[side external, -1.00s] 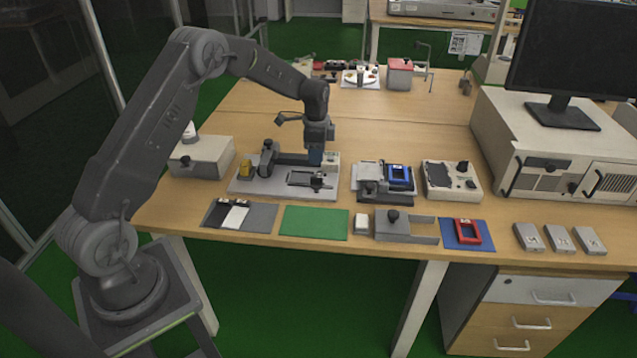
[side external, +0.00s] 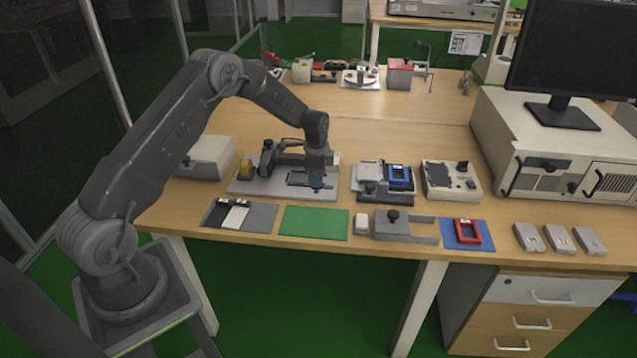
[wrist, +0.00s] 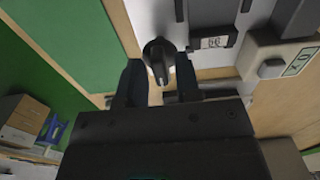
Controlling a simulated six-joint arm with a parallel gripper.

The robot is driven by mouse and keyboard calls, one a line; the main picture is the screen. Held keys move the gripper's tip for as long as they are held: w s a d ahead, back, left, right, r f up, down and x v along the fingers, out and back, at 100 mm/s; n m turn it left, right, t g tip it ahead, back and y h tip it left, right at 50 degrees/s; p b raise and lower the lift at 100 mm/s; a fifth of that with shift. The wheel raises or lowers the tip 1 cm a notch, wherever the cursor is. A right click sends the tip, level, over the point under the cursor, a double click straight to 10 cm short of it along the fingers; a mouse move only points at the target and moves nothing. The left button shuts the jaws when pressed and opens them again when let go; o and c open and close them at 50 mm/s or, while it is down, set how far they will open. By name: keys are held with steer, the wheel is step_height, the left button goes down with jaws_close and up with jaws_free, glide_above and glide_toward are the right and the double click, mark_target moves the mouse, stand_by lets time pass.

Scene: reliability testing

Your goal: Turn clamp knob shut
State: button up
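The clamp knob (wrist: 157,54) is dark and rounded with a pale line on it. In the wrist view it sits between and just beyond my fingertips. My gripper (wrist: 158,78) is open, with one finger to each side of the knob; whether either finger touches it is unclear. In the side view my gripper (side external: 318,184) is low at the front right of the grey fixture plate (side external: 244,189). There my gripper hides the knob. A dark clamp part (wrist: 212,40) with a small pale label lies right of the knob in the wrist view.
A green mat (side external: 314,223) lies in front of the fixture. A device with a blue frame (side external: 399,176) stands close on the right. A grey-white box (side external: 206,157) stands left of the plate.

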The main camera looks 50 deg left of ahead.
steer(key=shift+c, duration=0.2)
jaws_close()
steer(key=n, duration=1.3)
steer(key=shift+f+n, duration=0.1)
steer(key=shift+n, duration=0.3)
steer(key=n, duration=0.4)
steer(key=shift+o, duration=0.2)
jaws_free()
